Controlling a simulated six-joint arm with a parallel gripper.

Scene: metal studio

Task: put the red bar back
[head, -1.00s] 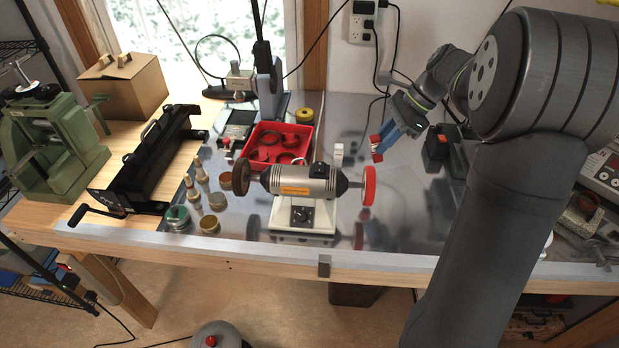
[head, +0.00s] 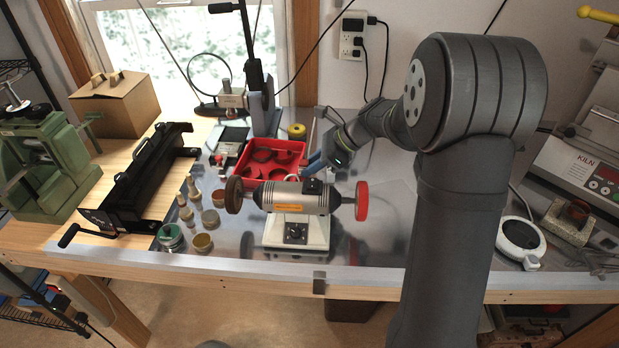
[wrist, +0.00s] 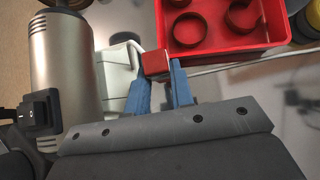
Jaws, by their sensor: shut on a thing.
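The red bar (wrist: 153,63) is a small block held between the blue fingers of my gripper (wrist: 158,80) in the wrist view. The fingers are shut on it. In the wrist view the bar overlaps the near corner of the red tray; I cannot tell if they touch. In the head view my gripper (head: 314,164) reaches in from the right, just behind the polishing motor, to the right of the red tray (head: 293,147). I cannot make out the bar there. Rings lie in the tray.
The polishing motor (head: 297,197), with a brown wheel (head: 234,195) and a red wheel (head: 362,201), stands close in front of my gripper. A yellow roll (head: 297,131) sits behind the tray. Small jars (head: 202,243) stand at left. The bench right of the motor is clear.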

